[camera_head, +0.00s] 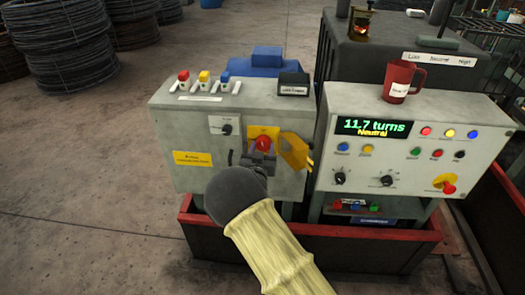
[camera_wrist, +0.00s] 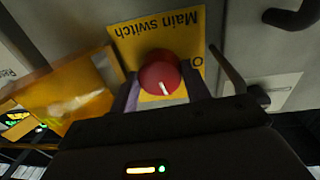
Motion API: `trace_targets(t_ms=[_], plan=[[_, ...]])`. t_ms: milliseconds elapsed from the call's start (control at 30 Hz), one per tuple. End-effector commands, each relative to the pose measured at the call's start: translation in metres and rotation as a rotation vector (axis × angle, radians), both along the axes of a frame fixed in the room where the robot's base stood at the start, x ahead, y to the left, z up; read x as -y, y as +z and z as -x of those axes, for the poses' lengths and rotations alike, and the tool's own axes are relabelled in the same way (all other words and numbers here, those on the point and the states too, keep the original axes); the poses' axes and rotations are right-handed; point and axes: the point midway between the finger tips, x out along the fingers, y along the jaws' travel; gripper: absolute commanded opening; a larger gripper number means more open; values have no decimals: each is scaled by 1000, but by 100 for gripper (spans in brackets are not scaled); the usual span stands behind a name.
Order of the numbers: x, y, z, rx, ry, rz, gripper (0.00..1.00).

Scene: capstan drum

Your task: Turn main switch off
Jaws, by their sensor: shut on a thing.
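The main switch is a red round knob (camera_head: 263,142) on a yellow plate on the front of the left grey box. In the wrist view the knob (camera_wrist: 157,70) shows on its plate (camera_wrist: 185,25), whose "Main switch" lettering appears upside down. A white mark on the knob points down and slightly right in that view. My gripper (camera_head: 261,157) is at the knob, with one finger on each side of it in the wrist view (camera_wrist: 160,88), shut on it. Another label on the plate is mostly hidden by a finger.
A yellow flap (camera_head: 295,150) sticks out just right of the knob and shows close to my gripper in the wrist view (camera_wrist: 72,98). A small black knob (camera_head: 227,129) is up and left. A display panel (camera_head: 374,128) stands to the right.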

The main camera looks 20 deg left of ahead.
Motion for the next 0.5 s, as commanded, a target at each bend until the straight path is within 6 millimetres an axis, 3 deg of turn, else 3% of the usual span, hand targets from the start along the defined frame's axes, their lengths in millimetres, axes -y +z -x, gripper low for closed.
trace_targets(t_ms=[500], plan=[[1,-2,0,112,1,463,24]])
